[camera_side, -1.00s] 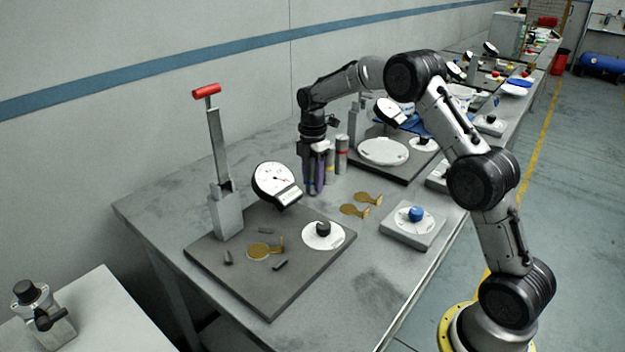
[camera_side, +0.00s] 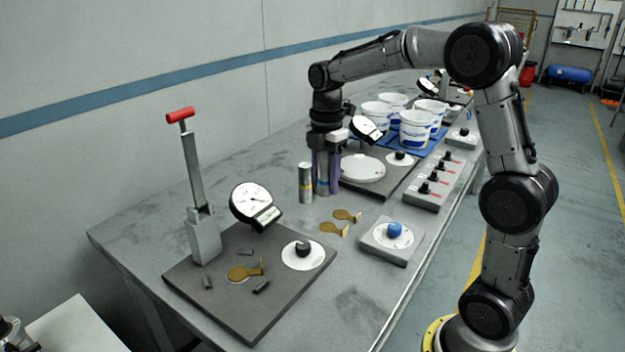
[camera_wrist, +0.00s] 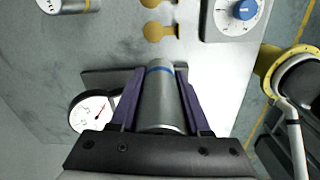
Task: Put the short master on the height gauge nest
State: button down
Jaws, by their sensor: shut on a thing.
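My gripper (camera_side: 325,190) is shut on a grey cylinder with a blue band (camera_wrist: 160,95). It is upright in the side view; I cannot tell whether it touches the table. A similar cylinder with a yellow band (camera_side: 305,184) stands just left of my gripper; it also shows at the top left of the wrist view (camera_wrist: 68,4). A dial gauge (camera_side: 255,205) stands over the dark front plate (camera_side: 215,305), where a brass piece (camera_side: 240,272) lies. A second dial gauge (camera_side: 365,129) is at the rear plate. I cannot tell which spot is the nest.
A lever press (camera_side: 203,240) rises at the front plate's left. Two brass pieces (camera_side: 334,228) and a blue-knob box (camera_side: 392,240) lie right of the front plate. A red-marked switch panel (camera_side: 432,185) and white pails (camera_side: 416,130) are farther back. Bare table lies between.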

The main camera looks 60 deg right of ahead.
jog(key=shift+s+a+r, duration=0.15)
jog(key=shift+s+r, duration=0.1)
jog(key=shift+s, duration=0.15)
jog(key=shift+s+a+m, duration=0.2)
jog(key=shift+s+m, duration=0.15)
jog(key=shift+m, duration=0.45)
jog(key=s+a+r+n, duration=0.1)
jog(key=s+a, duration=0.2)
jog(key=a, duration=0.6)
jog(key=s+a+r+n, duration=0.1)
jog(key=s+a+r, duration=0.1)
jog(key=a, duration=0.7)
send_over(237, 272)
jog(key=f, duration=0.9)
jog(key=shift+s+f, duration=0.25)
jog(key=shift+s, duration=0.1)
jog(key=shift+w+f, duration=0.15)
jog(key=shift+f, duration=0.8)
jog(key=shift+w+f, duration=0.15)
jog(key=shift+f, duration=0.8)
jog(key=shift+f, duration=0.2)
